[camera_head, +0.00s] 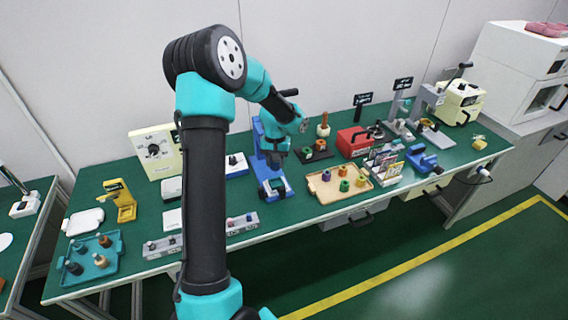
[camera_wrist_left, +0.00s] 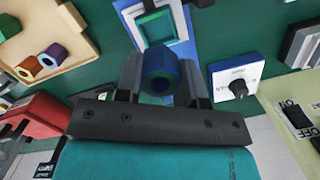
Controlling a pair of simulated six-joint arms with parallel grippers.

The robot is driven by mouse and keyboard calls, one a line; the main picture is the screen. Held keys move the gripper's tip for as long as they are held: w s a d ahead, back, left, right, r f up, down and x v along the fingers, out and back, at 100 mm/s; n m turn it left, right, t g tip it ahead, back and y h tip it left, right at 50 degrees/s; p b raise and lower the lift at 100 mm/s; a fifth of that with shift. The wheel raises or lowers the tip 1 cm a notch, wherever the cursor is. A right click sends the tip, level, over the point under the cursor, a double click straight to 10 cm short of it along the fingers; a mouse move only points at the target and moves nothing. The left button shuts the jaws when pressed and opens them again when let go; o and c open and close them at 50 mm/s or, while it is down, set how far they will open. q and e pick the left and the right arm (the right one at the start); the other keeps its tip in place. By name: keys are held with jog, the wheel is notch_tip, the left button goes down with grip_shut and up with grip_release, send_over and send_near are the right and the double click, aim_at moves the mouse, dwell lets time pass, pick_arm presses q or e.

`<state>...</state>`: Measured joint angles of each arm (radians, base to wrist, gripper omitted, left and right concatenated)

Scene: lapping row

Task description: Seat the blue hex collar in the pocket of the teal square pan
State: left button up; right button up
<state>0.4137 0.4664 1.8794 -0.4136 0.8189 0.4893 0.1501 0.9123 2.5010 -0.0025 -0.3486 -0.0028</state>
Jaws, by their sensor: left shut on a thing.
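The blue hex collar (camera_wrist_left: 157,64) shows in the left wrist view, between the two fingers of my left gripper (camera_wrist_left: 158,86). The gripper is shut on it, and the round hole in its middle faces the camera. The teal square pan (camera_wrist_left: 168,29) lies beyond the collar in the left wrist view, on a blue base; the collar is apart from it and hides part of its near side. In the head view my left gripper (camera_head: 273,161) is over the blue press, and the collar is too small to make out. My right gripper is not in view.
A blue press (camera_head: 262,144) stands at the gripper. A tan tray (camera_head: 318,189) with several coloured collars lies to its right, and a red box (camera_head: 352,142) stands behind that. A white dial box (camera_wrist_left: 236,84) is close on the right in the left wrist view.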

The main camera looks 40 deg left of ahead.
pick_arm(q)
jog(key=shift+f, duration=0.15)
jog(key=shift+f, duration=2.8)
jog(key=shift+f, duration=1.05)
jog(key=o, duration=1)
jog(key=r, duration=0.5)
jog(key=w+r, duration=0.1)
jog(key=r, duration=0.5)
jog(key=a+r, duration=0.1)
jog(key=r, duration=0.5)
jog(key=shift+w+r, duration=0.1)
jog(key=shift+w, duration=0.3)
